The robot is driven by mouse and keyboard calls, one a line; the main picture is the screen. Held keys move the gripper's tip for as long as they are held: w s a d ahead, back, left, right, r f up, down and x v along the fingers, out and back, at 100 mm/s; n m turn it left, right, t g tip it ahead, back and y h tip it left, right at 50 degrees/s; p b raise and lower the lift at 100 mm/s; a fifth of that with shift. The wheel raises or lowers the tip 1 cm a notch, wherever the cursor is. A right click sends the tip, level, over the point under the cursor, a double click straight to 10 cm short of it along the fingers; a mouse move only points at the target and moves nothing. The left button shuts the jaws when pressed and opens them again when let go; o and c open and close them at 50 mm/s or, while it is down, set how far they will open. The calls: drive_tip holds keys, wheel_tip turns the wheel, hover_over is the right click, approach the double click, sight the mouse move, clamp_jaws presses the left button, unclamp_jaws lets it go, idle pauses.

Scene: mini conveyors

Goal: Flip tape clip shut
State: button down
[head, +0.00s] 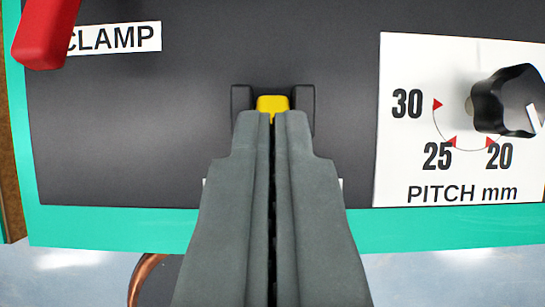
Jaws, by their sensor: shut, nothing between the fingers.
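The tape clip is a small yellow piece (272,103) between two black posts on the dark panel (120,130), in the middle of the head view. Only its top end shows; my gripper hides the rest, so I cannot tell whether the clip is open or shut. My gripper (272,118) is shut and empty, its two grey fingers side by side. Its tips are right at the lower edge of the yellow piece in the picture; I cannot tell whether they touch it.
A red handle (44,35) sits at the upper left beside a CLAMP label (120,38). A black knob (505,100) stands on the white PITCH mm plate (410,170) at right. A green frame edge (110,228) runs below the panel. A copper-coloured curved piece (143,275) shows under it.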

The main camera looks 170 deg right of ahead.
drive_tip(key=shift+w, duration=0.2)
drive_tip(key=shift+w+a+r, duration=0.1)
drive_tip(key=shift+w+r, duration=0.2)
drive_tip(key=shift+w, duration=0.1)
wheel_tip(320, 180, up, 11)
drive_tip(key=s, duration=0.2)
drive_tip(key=shift+s+d+f, duration=0.15)
drive_tip(key=shift+s+d, duration=0.1)
drive_tip(key=shift+s, duration=0.15)
idle(0.4)
